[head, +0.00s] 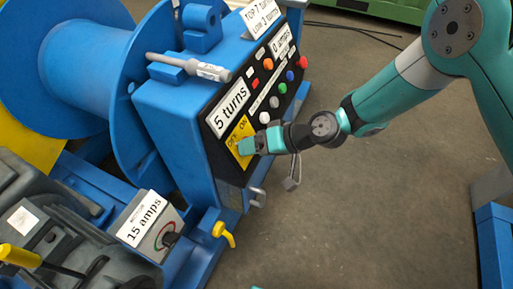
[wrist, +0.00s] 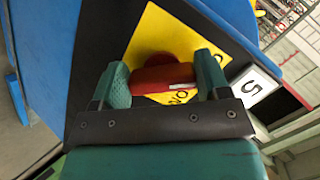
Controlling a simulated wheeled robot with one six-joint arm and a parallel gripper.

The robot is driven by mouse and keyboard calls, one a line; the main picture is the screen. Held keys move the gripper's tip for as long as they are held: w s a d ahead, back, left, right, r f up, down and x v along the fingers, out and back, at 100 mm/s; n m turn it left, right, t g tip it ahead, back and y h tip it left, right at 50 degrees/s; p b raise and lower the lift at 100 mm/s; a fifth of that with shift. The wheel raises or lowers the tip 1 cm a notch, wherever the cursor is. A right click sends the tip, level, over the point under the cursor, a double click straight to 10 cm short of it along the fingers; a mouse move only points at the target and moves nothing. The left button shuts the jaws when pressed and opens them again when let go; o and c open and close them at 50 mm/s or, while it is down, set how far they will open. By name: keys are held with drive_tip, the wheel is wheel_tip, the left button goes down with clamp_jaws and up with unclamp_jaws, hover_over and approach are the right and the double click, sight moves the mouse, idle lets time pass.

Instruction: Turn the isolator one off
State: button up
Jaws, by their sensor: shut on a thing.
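The isolator is a red handle (wrist: 165,77) on a yellow plate (head: 240,133) with OFF and ON lettering, set in the black face of the blue cabinet. In the wrist view the yellow plate (wrist: 155,30) surrounds a round red base behind the handle. My gripper (head: 246,146) is at the plate in the head view and covers the handle there. In the wrist view the two teal fingers of my gripper (wrist: 163,79) sit on either side of the red handle, shut on it. Which mark the handle points to is hard to tell.
The black panel carries a "5 turns" display (head: 228,108) and several coloured buttons above the isolator. A grey-handled lever (head: 190,66) sticks out over the cabinet top. A motor box (head: 150,226) reading "15 amps" and a yellow lever (head: 224,233) stand lower left.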

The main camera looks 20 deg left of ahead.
drive_tip(key=shift+d+f+n, duration=0.1)
drive_tip(key=shift+n, duration=0.4)
drive_tip(key=o, duration=0.9)
drive_tip(key=shift+o, duration=0.2)
drive_tip(key=v, duration=1.7)
drive_tip(key=shift+r, duration=0.4)
drive_tip(key=shift+s, duration=0.1)
